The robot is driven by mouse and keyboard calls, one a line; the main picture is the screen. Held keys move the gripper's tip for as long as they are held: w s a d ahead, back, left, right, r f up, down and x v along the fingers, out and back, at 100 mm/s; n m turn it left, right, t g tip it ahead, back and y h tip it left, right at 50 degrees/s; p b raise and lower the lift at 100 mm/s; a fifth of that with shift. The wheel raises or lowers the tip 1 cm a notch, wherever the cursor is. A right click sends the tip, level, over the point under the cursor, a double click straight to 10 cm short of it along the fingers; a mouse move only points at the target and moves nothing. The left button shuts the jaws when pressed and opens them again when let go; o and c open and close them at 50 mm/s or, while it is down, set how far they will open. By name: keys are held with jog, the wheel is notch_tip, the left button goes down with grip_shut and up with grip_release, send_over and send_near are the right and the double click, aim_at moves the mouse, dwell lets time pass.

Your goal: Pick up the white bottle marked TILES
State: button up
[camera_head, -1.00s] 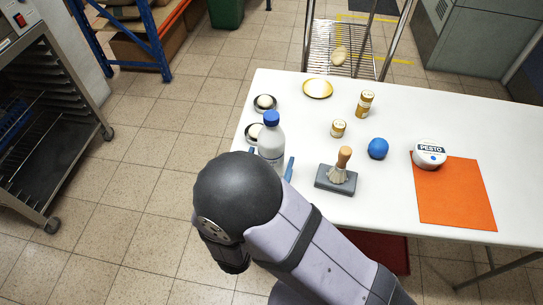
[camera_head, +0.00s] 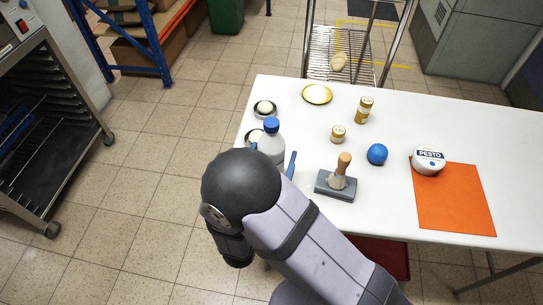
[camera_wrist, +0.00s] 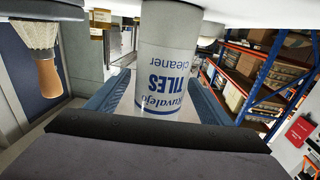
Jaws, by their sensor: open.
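The white bottle marked TILES (camera_head: 271,146) stands upright near the left end of the white table, with a blue cap. My arm hides its lower part in the head view. In the wrist view the bottle (camera_wrist: 164,75) appears upside down, with "TILES cleaner" in dark blue letters on its label. My gripper (camera_head: 273,160) is open around the bottle. In the wrist view the blue fingers of my gripper (camera_wrist: 155,98) are on both sides of it, and a gap shows beside the label. I cannot tell whether either finger touches it.
A brush on a grey block (camera_head: 336,185) stands right of my gripper. A blue ball (camera_head: 377,154), a PESTO tub (camera_head: 429,160), an orange mat (camera_head: 454,205) and small jars (camera_head: 364,110) are farther right. Two dark-rimmed round items, one of them (camera_head: 265,108), are close to the bottle.

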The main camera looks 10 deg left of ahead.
jog(key=shift+w+d, duration=0.15)
jog(key=shift+w, duration=0.75)
jog(key=shift+w+d, duration=0.1)
jog(key=shift+w, duration=0.75)
jog(key=shift+c, duration=0.3)
jog(key=c, duration=1.6)
jog(key=shift+r, duration=0.1)
jog(key=shift+r+p, duration=0.55)
jog(key=shift+r, duration=4.4)
